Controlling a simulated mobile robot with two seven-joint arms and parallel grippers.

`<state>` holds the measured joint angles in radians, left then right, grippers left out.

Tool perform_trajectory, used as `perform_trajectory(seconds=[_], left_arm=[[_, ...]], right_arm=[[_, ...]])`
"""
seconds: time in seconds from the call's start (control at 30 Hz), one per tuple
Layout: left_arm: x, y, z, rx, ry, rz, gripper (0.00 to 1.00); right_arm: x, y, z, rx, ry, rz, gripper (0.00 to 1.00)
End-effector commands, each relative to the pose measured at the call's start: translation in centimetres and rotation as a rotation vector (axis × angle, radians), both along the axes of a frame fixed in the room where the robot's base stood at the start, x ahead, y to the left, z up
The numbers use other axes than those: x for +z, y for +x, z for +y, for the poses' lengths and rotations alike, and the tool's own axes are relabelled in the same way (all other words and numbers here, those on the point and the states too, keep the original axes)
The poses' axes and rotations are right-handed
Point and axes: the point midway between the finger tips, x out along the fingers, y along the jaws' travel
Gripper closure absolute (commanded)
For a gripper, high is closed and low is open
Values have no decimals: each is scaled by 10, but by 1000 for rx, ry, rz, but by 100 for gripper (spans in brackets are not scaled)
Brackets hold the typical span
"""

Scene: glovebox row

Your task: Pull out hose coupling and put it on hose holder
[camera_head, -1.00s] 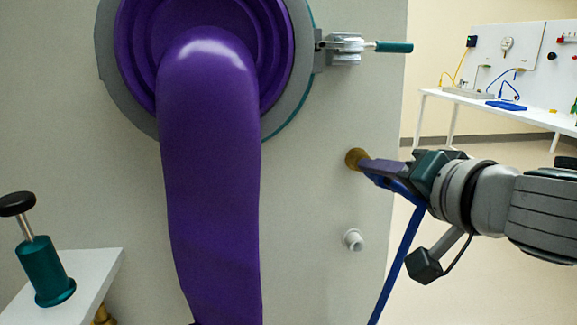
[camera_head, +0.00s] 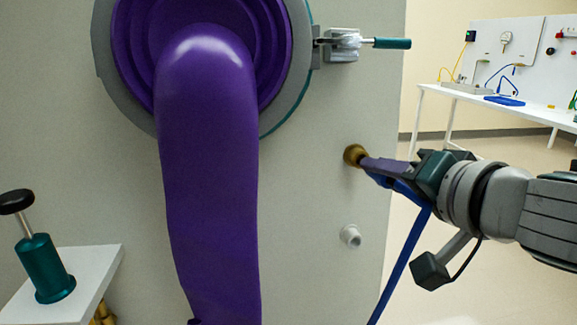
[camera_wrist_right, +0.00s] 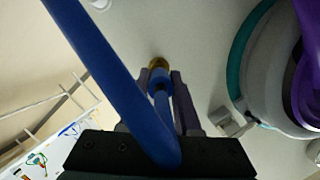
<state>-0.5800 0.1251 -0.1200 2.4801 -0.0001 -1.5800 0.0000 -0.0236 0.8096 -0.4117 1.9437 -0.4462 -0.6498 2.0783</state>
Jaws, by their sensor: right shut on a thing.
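My right gripper (camera_head: 372,171) is shut on the blue hose coupling (camera_head: 401,186) right at the brass fitting (camera_head: 354,156) on the grey panel. In the right wrist view the coupling (camera_wrist_right: 161,88) lies between my fingers (camera_wrist_right: 172,105), and its front end meets the brass fitting (camera_wrist_right: 158,64). I cannot tell whether it is still seated. The blue hose (camera_head: 405,262) bends from the coupling and hangs down. A short white stub (camera_head: 350,236) sticks out of the panel below the fitting; I cannot tell whether it is the hose holder. My left gripper is not in view.
A purple glove sleeve (camera_head: 210,180) hangs from a round port left of the fitting. A clamp with a green handle (camera_head: 391,43) sits above. A shelf (camera_head: 98,262) with a green plunger (camera_head: 44,268) is at lower left.

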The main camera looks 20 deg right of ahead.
Motion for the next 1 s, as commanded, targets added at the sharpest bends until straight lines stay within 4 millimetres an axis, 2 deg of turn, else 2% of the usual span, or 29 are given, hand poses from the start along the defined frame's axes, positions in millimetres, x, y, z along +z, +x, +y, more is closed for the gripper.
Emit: perform_trajectory(seconds=[0.7,1.0], left_arm=[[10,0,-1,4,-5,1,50],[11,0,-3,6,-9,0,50]], right_arm=[[5,-39,10,0,1,2,100],[6,-46,11,-1,0,-1,100]])
